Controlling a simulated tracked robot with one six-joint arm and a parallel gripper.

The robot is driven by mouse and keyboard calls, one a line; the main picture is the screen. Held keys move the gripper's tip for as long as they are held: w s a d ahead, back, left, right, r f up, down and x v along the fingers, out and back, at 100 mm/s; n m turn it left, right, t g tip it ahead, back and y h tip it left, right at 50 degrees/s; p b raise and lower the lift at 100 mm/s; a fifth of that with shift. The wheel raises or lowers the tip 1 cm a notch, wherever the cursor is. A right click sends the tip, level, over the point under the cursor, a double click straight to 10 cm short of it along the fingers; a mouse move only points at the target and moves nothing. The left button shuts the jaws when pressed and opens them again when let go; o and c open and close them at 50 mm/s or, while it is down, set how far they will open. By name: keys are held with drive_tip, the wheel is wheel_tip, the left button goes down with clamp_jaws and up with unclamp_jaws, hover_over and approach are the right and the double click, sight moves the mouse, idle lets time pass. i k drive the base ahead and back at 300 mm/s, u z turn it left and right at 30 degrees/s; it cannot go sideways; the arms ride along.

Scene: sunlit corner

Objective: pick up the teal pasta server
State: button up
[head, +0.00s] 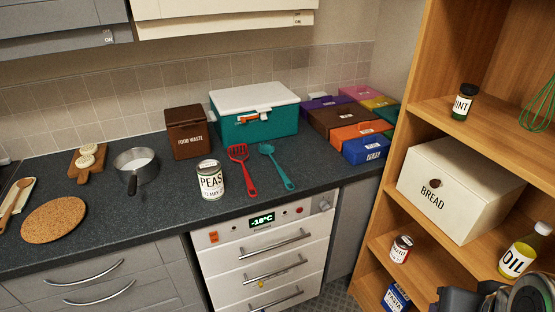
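The teal pasta server (277,167) lies flat on the dark worktop, towards its front edge. Its head points to the back and its handle runs forward and slightly right. Nothing covers it. Dark grey parts of my own arm show at the bottom right corner, well apart from the pasta server. The fingers of my gripper do not show.
A red slotted turner (243,170) lies just left of the server, with a PEAS can (210,179) further left. A teal cool box (255,127) stands behind. Coloured boxes (365,149) are to the right. The wooden shelf (390,200) rises beyond the worktop's right end.

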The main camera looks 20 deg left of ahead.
sight(266, 149)
drive_tip(key=z, duration=0.5)
drive_tip(key=k, duration=1.15)
drive_tip(key=u, duration=0.05)
drive_tip(key=i, duration=1.2)
drive_tip(key=u, duration=1)
drive_tip(key=i, duration=0.55)
drive_tip(key=u, duration=0.95)
drive_tip(key=i, duration=0.65)
drive_tip(key=u, duration=0.5)
